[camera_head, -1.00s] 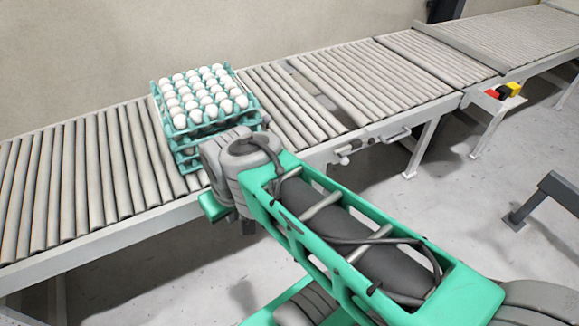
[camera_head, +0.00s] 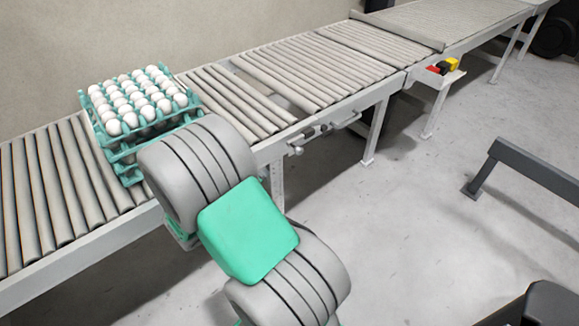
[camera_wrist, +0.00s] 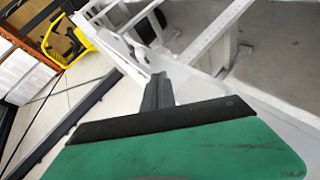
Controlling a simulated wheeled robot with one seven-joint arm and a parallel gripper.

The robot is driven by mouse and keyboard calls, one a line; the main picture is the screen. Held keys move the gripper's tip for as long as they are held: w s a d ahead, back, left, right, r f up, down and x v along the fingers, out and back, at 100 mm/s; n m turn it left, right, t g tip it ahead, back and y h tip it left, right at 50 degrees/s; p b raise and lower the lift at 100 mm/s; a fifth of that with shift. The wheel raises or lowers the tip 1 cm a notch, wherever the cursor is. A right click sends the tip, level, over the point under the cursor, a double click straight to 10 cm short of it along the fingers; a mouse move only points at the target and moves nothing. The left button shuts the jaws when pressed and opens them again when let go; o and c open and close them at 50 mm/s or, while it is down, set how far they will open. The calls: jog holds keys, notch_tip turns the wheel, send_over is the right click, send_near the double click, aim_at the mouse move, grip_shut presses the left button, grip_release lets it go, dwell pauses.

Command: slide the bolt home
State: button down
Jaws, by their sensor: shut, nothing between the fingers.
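The bolt (camera_head: 325,130) sits on the conveyor's near side rail, just right of the gap in the rollers. It shows as small metal fittings with a dark part and a handle-like bar. In the head view my arm hides the fingers.
A stack of teal egg trays (camera_head: 127,160) with white eggs (camera_head: 135,95) stands on the rollers at left. A bracket (camera_head: 440,78) with red and yellow parts hangs at right. A dark steel frame (camera_head: 530,170) stands on the floor. Floor between is clear.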

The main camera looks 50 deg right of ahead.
notch_tip(320, 180, down, 3)
jog(key=d+n+t+h, duration=0.1)
jog(key=d+n+h, duration=0.1)
jog(key=d+n, duration=0.1)
jog(key=n+t+h, duration=0.1)
jog(key=n, duration=0.1)
send_near(294, 147)
jog(key=w, duration=0.3)
jog(key=shift+t, duration=0.4)
jog(key=d, duration=0.1)
jog(key=s+d, duration=0.1)
jog(key=d, duration=0.1)
jog(key=d+f, duration=0.1)
jog(key=shift+s+d+p, duration=0.2)
jog(key=shift+s+p, duration=0.15)
